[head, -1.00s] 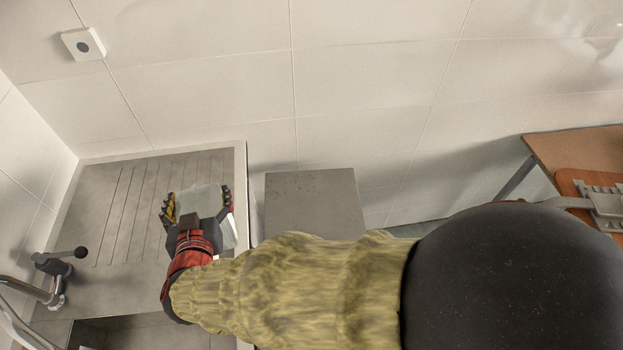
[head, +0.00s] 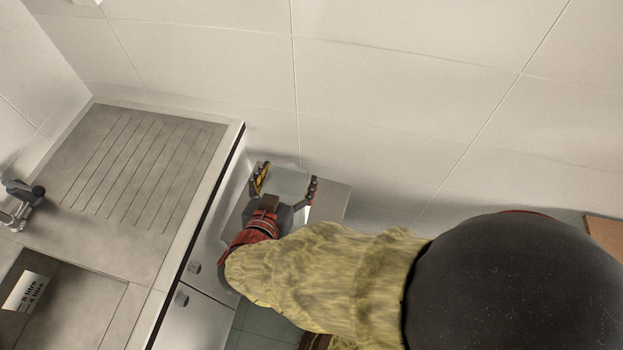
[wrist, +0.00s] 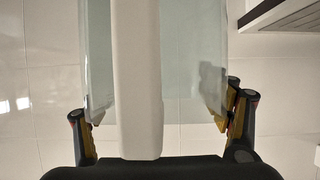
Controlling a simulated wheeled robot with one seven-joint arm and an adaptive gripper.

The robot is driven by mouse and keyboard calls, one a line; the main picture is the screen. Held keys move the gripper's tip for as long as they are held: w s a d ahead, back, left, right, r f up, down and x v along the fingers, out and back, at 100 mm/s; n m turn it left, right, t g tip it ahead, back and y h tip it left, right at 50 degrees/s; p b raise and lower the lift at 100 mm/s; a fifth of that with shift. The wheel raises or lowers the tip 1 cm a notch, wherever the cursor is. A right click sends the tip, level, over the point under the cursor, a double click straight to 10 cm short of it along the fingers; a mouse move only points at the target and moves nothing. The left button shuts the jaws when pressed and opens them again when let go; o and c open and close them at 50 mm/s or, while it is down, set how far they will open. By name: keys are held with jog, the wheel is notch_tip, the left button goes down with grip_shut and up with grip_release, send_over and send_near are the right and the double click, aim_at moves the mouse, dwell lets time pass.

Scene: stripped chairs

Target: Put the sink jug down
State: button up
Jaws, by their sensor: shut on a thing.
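The sink jug is a clear, pale vessel with a white upright strip that looks like its handle (wrist: 137,85). In the wrist view the clear wall of the jug (wrist: 190,65) fills the space between my fingers. My gripper (head: 287,182) is shut on the jug, one finger on each side. In the head view the jug (head: 290,180) shows as a pale, see-through shape over the grey stand (head: 331,203), right of the sink counter. The gripper and arm hide much of the stand. I cannot tell whether the jug's base touches it.
The sink counter (head: 140,165) with its ribbed drainboard is at left, with a tap (head: 20,205) at its left edge. A white piece with litre marks (head: 30,290) is in the basin. The tiled wall (head: 400,80) is close behind. A brown surface (head: 604,236) shows at far right.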

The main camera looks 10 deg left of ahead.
jog(key=w+f+b, duration=0.8)
jog(key=w+f, duration=0.4)
jog(key=w, duration=0.1)
jog(key=shift+w+f, duration=0.3)
jog(key=shift+f, duration=0.1)
jog(key=shift+d, duration=0.1)
jog(key=o, duration=1.6)
jog(key=shift+f, duration=0.15)
jog(key=shift+c, duration=0.2)
jog(key=shift+o, duration=0.4)
